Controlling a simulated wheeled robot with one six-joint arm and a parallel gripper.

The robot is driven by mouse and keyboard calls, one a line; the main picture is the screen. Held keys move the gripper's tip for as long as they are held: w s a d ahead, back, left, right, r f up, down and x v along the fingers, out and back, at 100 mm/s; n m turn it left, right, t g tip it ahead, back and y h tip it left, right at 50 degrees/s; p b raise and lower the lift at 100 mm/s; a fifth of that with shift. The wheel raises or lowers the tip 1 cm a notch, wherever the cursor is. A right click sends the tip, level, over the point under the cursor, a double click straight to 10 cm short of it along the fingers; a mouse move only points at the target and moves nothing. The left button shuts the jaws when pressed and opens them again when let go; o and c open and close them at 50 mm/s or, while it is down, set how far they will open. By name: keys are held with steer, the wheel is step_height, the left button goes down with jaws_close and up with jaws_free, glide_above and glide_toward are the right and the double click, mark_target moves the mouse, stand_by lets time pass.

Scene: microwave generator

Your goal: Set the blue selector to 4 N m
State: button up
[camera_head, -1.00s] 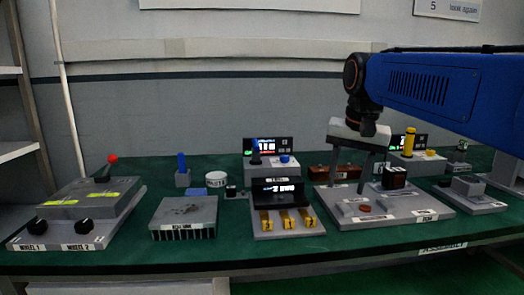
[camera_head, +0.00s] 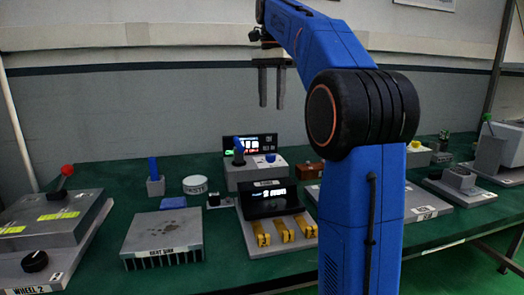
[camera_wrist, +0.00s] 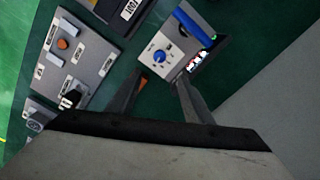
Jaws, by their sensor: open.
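The blue selector (camera_head: 270,158) is a small round knob on top of a grey box (camera_head: 245,180) at the back middle of the bench. My gripper (camera_head: 271,105) is open and empty, pointing down, well above the box. In the wrist view, the selector appears just beyond the gap between the fingertips (camera_wrist: 160,78).
A black display unit (camera_head: 265,204) with yellow switches stands in front of the box. A finned heat sink (camera_head: 165,235) and a white round tub (camera_head: 195,184) are to the left. A yellow-knobbed station (camera_head: 418,147) is to the right. My arm hides part of the bench.

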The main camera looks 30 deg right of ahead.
mark_target(271, 155)
step_height(271, 155, down, 17)
steer(key=shift+f, duration=0.15)
stand_by(0.5)
steer(key=c, duration=1.1)
